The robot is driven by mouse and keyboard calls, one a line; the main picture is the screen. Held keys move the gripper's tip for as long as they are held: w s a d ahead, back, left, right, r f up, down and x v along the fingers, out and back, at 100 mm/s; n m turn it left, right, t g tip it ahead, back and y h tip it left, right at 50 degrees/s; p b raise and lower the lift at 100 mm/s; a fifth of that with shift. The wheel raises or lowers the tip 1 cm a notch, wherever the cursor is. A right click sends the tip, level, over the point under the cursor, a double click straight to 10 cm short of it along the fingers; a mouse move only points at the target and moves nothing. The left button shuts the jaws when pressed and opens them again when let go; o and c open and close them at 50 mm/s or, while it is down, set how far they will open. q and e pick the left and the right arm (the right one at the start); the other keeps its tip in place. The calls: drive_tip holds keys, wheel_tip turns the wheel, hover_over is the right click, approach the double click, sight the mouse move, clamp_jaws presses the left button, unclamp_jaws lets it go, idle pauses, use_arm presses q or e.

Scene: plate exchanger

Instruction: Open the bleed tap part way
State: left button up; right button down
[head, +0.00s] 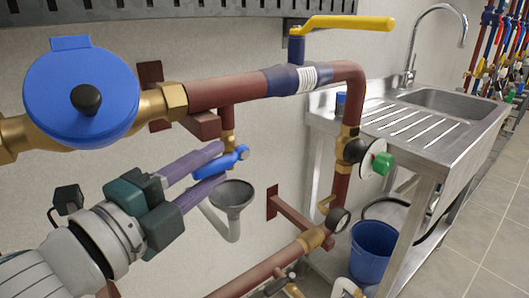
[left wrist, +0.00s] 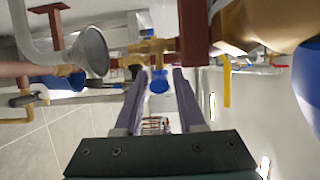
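The bleed tap has a blue lever handle (head: 237,158) and a brass body (head: 228,138) under the upper red-brown pipe. A grey funnel drain (head: 233,193) sits just below it. My left gripper (head: 222,164) reaches in from the left with its two purple fingers at the tap. In the left wrist view the blue handle (left wrist: 159,82) shows end-on between the fingertips (left wrist: 160,76), with a gap on each side. The fingers are apart, and I cannot tell whether either touches the handle. My right gripper is not in view.
A large blue round-capped fitting (head: 75,92) stands close above my left arm. A yellow lever valve (head: 345,23) is on the upper pipe, and a green-knobbed valve (head: 381,163) on the right pipe. A steel sink (head: 440,101) and blue bucket (head: 373,250) are at right.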

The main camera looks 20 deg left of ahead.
use_arm(q)
drive_tip(key=shift+w, duration=0.1)
drive_tip(key=shift+c, duration=0.3)
clamp_jaws()
idle(1.1)
